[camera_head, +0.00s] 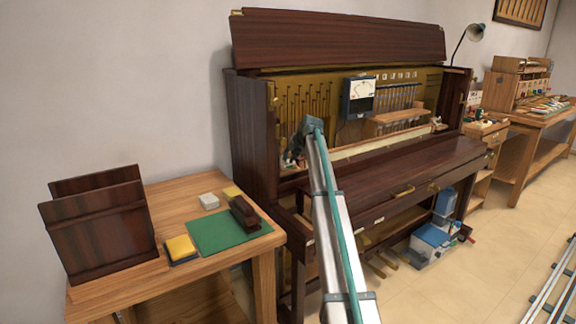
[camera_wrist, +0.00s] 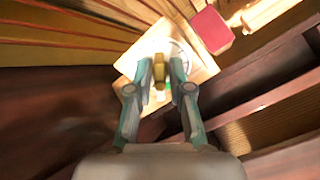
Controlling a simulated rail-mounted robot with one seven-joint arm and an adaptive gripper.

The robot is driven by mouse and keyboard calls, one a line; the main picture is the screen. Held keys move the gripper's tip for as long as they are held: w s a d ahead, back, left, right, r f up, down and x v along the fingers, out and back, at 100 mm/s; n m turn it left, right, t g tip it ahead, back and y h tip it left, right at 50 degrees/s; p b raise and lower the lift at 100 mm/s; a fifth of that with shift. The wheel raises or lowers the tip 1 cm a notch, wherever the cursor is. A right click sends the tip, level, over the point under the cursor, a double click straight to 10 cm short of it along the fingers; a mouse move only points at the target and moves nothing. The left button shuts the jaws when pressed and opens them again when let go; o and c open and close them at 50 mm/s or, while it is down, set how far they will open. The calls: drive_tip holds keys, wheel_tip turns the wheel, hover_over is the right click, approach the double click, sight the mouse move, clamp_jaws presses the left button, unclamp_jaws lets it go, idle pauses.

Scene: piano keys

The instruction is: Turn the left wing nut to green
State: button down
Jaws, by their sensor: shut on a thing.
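In the wrist view the left wing nut (camera_wrist: 159,72) is a small brass-yellow piece between my gripper's (camera_wrist: 160,84) two teal fingers. The fingers are shut on it. Behind it is a pale plate (camera_wrist: 131,64) with a round dial face (camera_wrist: 184,48), partly hidden by the fingers. A bit of green shows just below the nut between the fingers; I cannot tell where the nut points. In the head view my arm reaches into the left end of the open piano (camera_head: 252,130), and the wing nut is hidden there.
A red block (camera_wrist: 211,28) lies near the plate. Dark wood walls are close on the left and right in the wrist view. A meter (camera_head: 359,90) stands inside the piano. A wooden table (camera_head: 180,284) with a green mat (camera_head: 213,238) stands at the left.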

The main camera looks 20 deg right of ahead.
drive_tip(key=b, duration=0.7)
drive_tip(key=shift+a+f, duration=0.1)
drive_tip(key=shift+f, duration=0.15)
drive_tip(key=b, duration=0.2)
drive_tip(key=shift+s+a+n+b, duration=0.1)
drive_tip(key=shift+s+n+b, duration=0.15)
drive_tip(key=shift+n+b, duration=0.05)
drive_tip(key=shift+s+r+b, duration=0.1)
drive_tip(key=shift+b, duration=0.2)
drive_tip(key=c, duration=1)
unclamp_jaws()
drive_tip(key=shift+r, duration=0.1)
drive_tip(key=shift+r, duration=0.1)
drive_tip(key=v, duration=1.1)
idle(0.5)
